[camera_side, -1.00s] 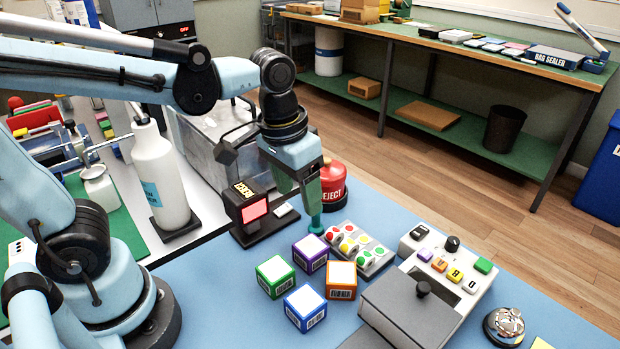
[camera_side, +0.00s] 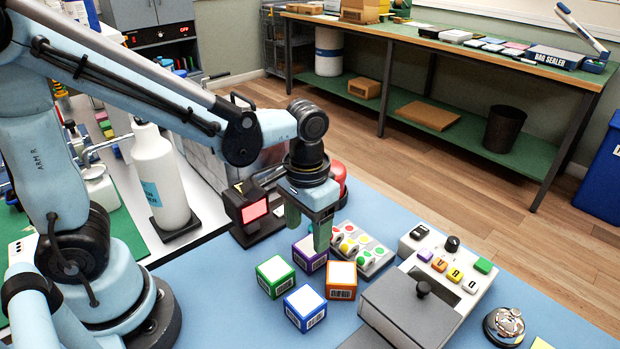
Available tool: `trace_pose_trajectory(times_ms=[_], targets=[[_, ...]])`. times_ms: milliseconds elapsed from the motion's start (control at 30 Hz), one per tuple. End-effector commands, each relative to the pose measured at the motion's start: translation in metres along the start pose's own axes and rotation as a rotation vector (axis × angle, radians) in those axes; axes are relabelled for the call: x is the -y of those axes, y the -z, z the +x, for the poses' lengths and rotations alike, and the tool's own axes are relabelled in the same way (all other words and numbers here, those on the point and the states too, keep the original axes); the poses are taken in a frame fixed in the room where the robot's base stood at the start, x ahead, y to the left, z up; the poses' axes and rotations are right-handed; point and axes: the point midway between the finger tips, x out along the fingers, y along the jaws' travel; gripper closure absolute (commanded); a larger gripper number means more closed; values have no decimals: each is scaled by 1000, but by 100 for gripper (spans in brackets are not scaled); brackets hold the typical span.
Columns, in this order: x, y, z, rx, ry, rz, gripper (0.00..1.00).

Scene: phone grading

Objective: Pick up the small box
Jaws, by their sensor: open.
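Several small boxes with white tops and barcode labels stand close together on the blue mat (camera_side: 220,315): a green box (camera_side: 275,276), a purple box (camera_side: 309,254), an orange box (camera_side: 341,281) and a blue box (camera_side: 305,308). The frames do not show which one the task means. My gripper (camera_side: 311,240) points down, open and empty, at the far side of the group. It overlaps the purple box in the picture; I cannot tell whether it touches it. One finger is partly hidden behind the other.
A sticker dispenser (camera_side: 367,253) with colored dots stands right of my gripper. A grey lidded machine (camera_side: 408,308) with lettered buttons and a bell (camera_side: 503,325) are further right. A small device with a red screen (camera_side: 254,211) and a white bottle (camera_side: 160,175) stand left. The mat's front left is clear.

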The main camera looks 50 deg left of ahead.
Motion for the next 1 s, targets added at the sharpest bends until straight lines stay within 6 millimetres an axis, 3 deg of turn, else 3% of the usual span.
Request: trace_pose_trajectory(times_ms=[500, 867, 1000], targets=[[2, 10, 46, -1, 0, 0, 34], [3, 10, 52, -1, 0, 0, 34], [3, 10, 52, -1, 0, 0, 51]])
